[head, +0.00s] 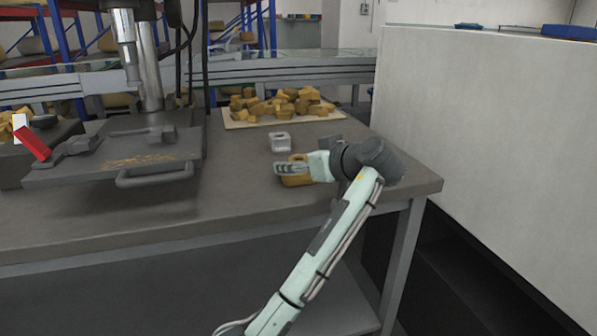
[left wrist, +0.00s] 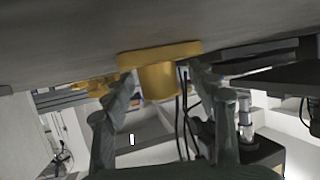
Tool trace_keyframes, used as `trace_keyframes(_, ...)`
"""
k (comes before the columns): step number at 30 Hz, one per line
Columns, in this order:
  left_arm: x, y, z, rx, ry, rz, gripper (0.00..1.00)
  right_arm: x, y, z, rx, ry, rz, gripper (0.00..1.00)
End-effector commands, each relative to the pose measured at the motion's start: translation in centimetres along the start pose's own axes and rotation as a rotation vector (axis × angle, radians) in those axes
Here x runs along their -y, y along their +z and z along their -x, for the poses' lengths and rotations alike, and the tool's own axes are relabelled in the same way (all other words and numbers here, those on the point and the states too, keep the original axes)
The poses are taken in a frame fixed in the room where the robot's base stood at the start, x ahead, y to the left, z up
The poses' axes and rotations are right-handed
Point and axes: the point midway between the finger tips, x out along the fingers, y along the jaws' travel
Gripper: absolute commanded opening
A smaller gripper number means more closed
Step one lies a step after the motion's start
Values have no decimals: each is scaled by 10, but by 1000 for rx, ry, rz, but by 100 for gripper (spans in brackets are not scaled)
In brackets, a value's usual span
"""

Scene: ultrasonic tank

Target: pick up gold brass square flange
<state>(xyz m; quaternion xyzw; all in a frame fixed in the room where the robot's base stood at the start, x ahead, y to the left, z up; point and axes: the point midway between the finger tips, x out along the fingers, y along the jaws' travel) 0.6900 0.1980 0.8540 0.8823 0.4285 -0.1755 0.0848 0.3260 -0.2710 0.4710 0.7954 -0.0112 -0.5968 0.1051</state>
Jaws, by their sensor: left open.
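The gold brass square flange (head: 297,181) stands on the grey workbench, right of its middle. It is partly hidden by my left gripper (head: 290,168), which reaches over it from the right. In the left wrist view, where the bench appears at the top, the flange (left wrist: 160,78) shows as a square plate with a round neck. The open fingers of my left gripper (left wrist: 163,84) are on either side of the neck, with gaps visible. I cannot tell how far the tips reach past it. My right gripper is not in view.
A small silver-grey block (head: 280,142) stands just behind the flange. A pale tray (head: 243,122) of several brass parts lies farther back. A drill press table (head: 110,170) takes up the bench's left side. A white wall or cabinet (head: 470,140) rises at the right.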

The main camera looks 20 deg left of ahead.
Motion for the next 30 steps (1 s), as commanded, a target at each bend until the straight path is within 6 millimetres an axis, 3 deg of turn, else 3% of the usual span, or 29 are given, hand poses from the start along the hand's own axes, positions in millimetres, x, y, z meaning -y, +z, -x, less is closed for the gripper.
trace_keyframes(2, 0, 0, 0, 0, 0, 0, 53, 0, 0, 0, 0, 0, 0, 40)
trace_keyframes(15, 0, 0, 0, 0, 0, 0, 0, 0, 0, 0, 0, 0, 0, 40)
trace_keyframes(30, 0, -4, 2, -4, 2, 3, 0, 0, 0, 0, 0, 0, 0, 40)
